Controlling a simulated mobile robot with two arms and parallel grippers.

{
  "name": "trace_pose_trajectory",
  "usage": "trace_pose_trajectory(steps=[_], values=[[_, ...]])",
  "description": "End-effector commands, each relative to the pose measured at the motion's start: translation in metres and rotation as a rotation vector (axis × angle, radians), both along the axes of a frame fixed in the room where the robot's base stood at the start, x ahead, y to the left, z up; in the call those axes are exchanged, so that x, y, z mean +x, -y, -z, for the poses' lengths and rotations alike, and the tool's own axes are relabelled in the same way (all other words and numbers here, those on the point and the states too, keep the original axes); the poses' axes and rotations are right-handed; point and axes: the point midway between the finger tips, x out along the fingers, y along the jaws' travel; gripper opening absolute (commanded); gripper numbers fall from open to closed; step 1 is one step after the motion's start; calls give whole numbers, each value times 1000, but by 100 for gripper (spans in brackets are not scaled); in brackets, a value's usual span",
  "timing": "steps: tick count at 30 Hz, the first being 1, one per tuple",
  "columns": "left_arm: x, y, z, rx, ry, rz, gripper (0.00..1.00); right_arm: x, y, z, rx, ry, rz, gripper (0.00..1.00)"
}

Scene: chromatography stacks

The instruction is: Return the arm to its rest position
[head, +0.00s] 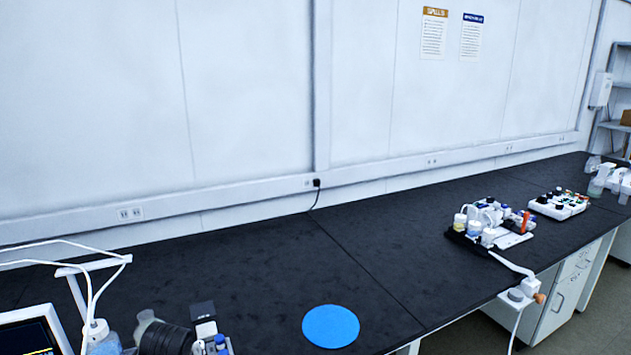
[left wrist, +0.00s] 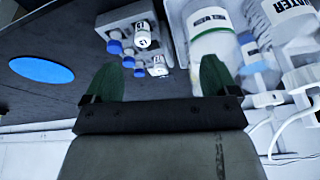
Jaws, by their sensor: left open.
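My left gripper (left wrist: 160,82) shows in the left wrist view with its two green fingertips wide apart. Nothing is held between them. Beyond the fingertips is a grey rack with small white, blue-capped vials (left wrist: 147,35). A large white labelled bottle (left wrist: 210,45) stands behind the right fingertip. I cannot tell how far the fingertips are from these things. I cannot make out my left gripper in the head view. My right gripper is in neither view.
A blue disc (head: 330,326) lies on the black bench (head: 262,262); the bench around it is clear. Bottles and a screen (head: 30,335) crowd the lower left. A tray of jars (head: 488,232) and a white rack (head: 558,206) stand right. A white-labelled WATER bottle (left wrist: 300,85) shows in the wrist view.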

Motion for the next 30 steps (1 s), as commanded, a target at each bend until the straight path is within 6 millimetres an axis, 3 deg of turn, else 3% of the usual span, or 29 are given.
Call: trace_pose_trajectory(steps=[5, 9, 12, 15, 21, 30], values=[[-60, 21, 33, 3, -24, 105, 88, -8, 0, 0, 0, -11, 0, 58], [-131, 41, 54, 2, -42, 214, 88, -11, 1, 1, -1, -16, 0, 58], [-177, 50, 57, -1, -49, 278, 88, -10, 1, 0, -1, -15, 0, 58], [-210, 56, 55, -4, -52, 320, 88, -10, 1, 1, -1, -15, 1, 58], [-259, 63, 46, -9, -57, 378, 88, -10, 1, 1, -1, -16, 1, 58], [-310, 68, 27, -13, -62, 434, 88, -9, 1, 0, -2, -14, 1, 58]])
